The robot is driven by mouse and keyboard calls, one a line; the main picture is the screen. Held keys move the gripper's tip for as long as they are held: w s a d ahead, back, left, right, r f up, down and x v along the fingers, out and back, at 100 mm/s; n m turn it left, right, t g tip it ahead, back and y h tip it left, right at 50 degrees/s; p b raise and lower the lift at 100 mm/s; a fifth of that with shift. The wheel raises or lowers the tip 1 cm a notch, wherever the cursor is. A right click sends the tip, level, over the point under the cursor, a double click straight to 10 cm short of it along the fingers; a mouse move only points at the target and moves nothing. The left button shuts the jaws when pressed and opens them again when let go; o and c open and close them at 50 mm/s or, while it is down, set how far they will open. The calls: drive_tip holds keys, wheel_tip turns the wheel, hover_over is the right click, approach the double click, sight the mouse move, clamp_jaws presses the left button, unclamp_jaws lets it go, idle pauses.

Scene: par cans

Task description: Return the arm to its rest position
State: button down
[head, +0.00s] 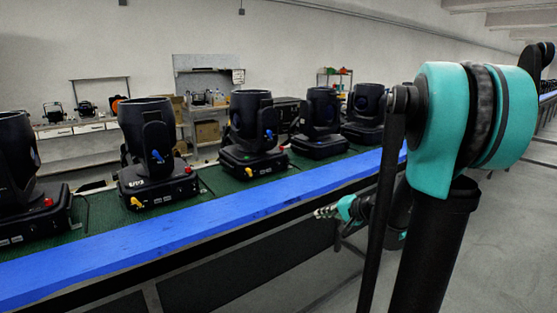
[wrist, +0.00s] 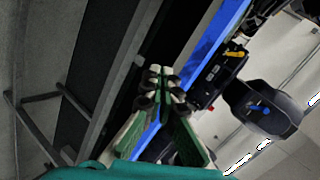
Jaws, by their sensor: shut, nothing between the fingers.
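My arm stands at the right of the head view, with a large teal joint on a black upright link. My gripper (head: 322,211) shows small behind that link, low and in front of the blue belt edge, pointing left. In the wrist view my gripper (wrist: 161,72) has its green-and-white fingers close together, with nothing held between them. It is apart from the conveyor and the lamps. Part of my forearm is hidden behind the nearer link.
A conveyor with a blue edge (head: 190,225) and green belt runs across the head view. Several black par cans (head: 253,120) stand on it; one par can (wrist: 262,108) shows in the wrist view. Workbenches line the back wall. Grey floor (head: 500,240) at right is clear.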

drive_tip(key=s+d+f+n+g+h, duration=0.2)
drive_tip(key=s+f, duration=0.4)
drive_tip(key=s, duration=0.5)
drive_tip(key=s+d+f+n+g+h, duration=0.2)
drive_tip(key=s+f+n+h, duration=0.2)
drive_tip(key=s, duration=0.8)
wheel_tip(320, 180, down, 2)
drive_tip(key=shift+f+n+g+h, duration=0.1)
drive_tip(key=shift+n+g+h, duration=0.3)
drive_tip(key=shift+h, duration=0.6)
drive_tip(key=c, duration=2.3)
unclamp_jaws()
